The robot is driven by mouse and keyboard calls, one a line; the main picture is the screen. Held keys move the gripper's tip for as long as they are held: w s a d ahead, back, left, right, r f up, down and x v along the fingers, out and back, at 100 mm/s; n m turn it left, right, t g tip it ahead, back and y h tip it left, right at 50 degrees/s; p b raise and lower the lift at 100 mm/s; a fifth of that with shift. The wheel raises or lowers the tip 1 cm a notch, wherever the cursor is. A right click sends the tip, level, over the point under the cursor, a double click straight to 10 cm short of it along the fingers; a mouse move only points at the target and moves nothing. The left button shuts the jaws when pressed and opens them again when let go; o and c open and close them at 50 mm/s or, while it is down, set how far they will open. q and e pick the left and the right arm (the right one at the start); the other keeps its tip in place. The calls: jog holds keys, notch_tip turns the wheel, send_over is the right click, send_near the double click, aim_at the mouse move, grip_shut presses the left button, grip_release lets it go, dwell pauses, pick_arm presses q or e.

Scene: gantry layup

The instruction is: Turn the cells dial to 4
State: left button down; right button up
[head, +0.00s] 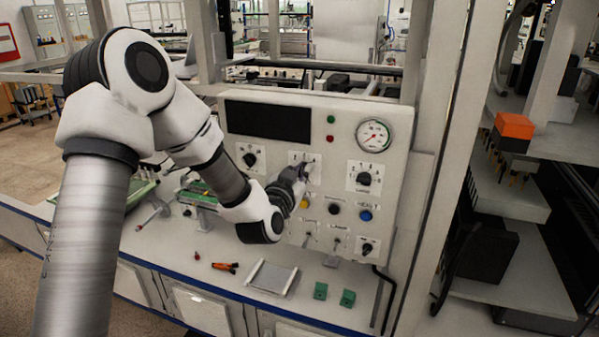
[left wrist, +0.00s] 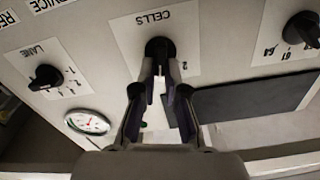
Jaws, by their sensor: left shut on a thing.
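The cells dial (left wrist: 160,47) is a black knob on a white plate lettered CELLS, seen upside down in the left wrist view. My left gripper (left wrist: 161,80) is shut on the dial's knob, one finger on each side. In the head view my left gripper (head: 302,174) reaches the upper middle of the panel and covers the knob, leaving part of the white cells plate (head: 315,172) showing. A "2" shows beside the knob; the other marks and the pointer are too hidden to read. My right gripper is not in view.
The control panel (head: 290,110) also carries the lane dial (head: 364,179), another dial (head: 250,159), a round gauge (head: 373,134), a blue button (head: 365,215) and toggle switches below. Green blocks (head: 320,291) and a grey tray (head: 272,277) lie on the bench in front.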

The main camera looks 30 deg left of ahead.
pick_arm(q)
jog(key=m, duration=0.6)
jog(key=shift+w+d+b, duration=0.1)
jog(key=shift+d+b, duration=0.2)
jog(key=shift+b, duration=0.1)
jog(key=shift+f, duration=0.1)
jog(key=c, duration=1.2)
grip_release()
jog(key=shift+d, duration=0.15)
jog(key=v, duration=0.7)
jog(key=shift+s, duration=0.3)
